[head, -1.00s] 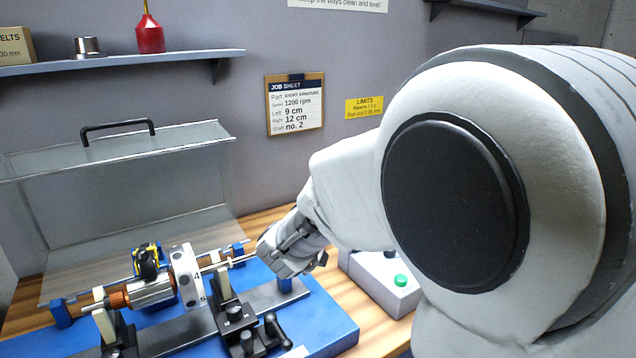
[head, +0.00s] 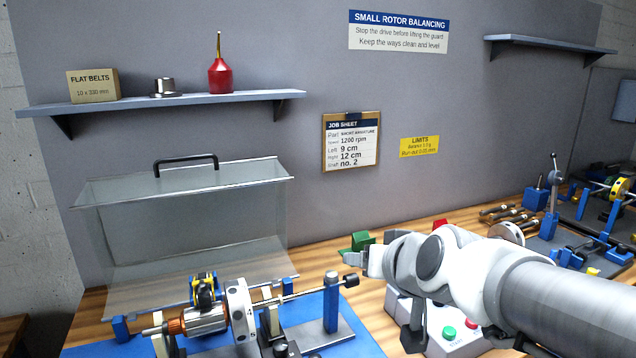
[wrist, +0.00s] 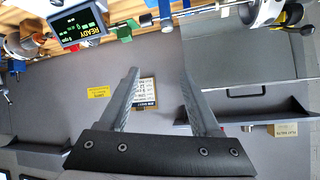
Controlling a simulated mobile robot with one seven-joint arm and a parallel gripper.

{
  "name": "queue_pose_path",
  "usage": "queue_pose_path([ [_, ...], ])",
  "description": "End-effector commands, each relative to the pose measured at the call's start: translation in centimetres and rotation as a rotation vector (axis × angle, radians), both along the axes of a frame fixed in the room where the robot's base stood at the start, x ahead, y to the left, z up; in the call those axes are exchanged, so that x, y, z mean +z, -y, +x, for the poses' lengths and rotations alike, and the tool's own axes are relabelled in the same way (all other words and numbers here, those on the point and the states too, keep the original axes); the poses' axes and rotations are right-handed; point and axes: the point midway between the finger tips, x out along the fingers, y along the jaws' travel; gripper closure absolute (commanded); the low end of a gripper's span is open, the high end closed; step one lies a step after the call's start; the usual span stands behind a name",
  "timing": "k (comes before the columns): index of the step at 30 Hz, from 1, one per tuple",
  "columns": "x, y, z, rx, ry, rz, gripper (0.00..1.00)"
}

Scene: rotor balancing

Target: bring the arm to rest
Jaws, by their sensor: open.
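My gripper (head: 357,259) is in the head view, held above the bench to the right of the balancing machine, its tips pointing left. In the wrist view its two fingers (wrist: 160,95) are spread apart with nothing between them. The rotor (head: 205,318), with copper and silver parts and a numbered white disc (head: 240,309), lies across the machine's supports on the blue base (head: 360,345). My gripper is apart from it. The clear guard (head: 190,235) stands raised behind the rotor.
A control box with green and red buttons (head: 449,332) sits below my forearm. A green block (head: 361,240) is behind my gripper. A shelf (head: 170,103) holds a box, a metal cup and a red oiler. Tools and another fixture (head: 570,225) fill the bench's right. A display reading READY (wrist: 78,25) shows.

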Motion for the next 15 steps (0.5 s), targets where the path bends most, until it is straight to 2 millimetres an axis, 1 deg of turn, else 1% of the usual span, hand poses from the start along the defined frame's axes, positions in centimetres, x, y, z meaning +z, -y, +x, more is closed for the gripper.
queue_pose_path([
  [1,0.1,0.3,-1.7,0.013,-0.042,-0.014,0.36],
  [5,-1.2,1.4,-6.2,0.033,-0.179,-0.064,0.36],
  [6,-1.6,1.9,-7.6,0.032,-0.222,-0.083,0.36],
  [9,-2.6,3.2,-11.0,0.015,-0.323,-0.125,0.36],
  [12,-3.3,4.4,-13.7,-0.009,-0.406,-0.165,0.36],
  [15,-3.8,5.3,-15.6,-0.032,-0.462,-0.192,0.36],
])
